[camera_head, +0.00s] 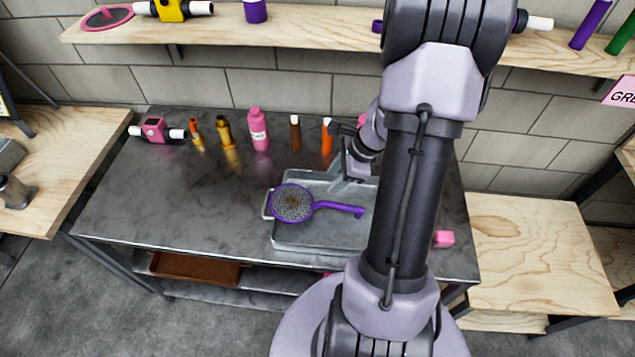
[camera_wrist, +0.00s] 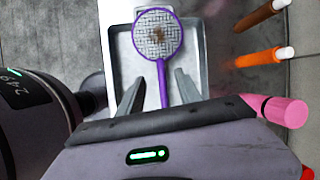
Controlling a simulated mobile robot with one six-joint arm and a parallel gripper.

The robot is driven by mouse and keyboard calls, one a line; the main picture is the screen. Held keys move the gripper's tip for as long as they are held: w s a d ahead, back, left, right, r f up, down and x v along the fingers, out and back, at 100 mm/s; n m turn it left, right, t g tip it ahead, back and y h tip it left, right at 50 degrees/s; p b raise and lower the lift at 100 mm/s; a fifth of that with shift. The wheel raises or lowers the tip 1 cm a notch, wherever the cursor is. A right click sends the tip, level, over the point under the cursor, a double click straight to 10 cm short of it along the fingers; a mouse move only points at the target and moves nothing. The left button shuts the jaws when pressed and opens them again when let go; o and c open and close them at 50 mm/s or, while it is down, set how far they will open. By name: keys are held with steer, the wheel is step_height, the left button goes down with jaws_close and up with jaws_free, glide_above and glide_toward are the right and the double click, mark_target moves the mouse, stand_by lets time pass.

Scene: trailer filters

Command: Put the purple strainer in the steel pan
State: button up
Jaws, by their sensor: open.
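The purple strainer (camera_head: 292,203) has a round mesh head with a brown patch in its middle and a long handle pointing right. Its head lies at the left end of the rectangular steel pan (camera_head: 305,237), overlapping the rim in the head view. My gripper (camera_head: 341,186) is over the pan, beside the handle. In the wrist view my gripper (camera_wrist: 160,75) is open, with a finger on either side of the handle and a gap to each.
A pink bottle (camera_head: 259,132), a brown tube (camera_head: 295,133) and an orange tube (camera_head: 327,137) stand behind the pan on the dark table (camera_head: 170,208). A pink block (camera_head: 443,239) lies to the right. The table left of the pan is clear. A wooden shelf (camera_head: 320,33) runs above.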

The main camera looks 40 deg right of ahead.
steer(key=w+a+r+n, duration=0.3)
steer(key=a+r+n, duration=0.9)
steer(key=a+r, duration=0.55)
steer(key=s+a+r+n+t, duration=0.1)
steer(key=s+a+r+n, duration=0.5)
steer(key=s+a+n, duration=0.3)
steer(key=s+a, duration=0.2)
steer(key=a, duration=0.1)
steer(key=shift+s+r+n+t, duration=0.15)
steer(key=shift+r+n+t, duration=0.15)
steer(key=shift+n, duration=0.1)
steer(key=shift+f, duration=0.1)
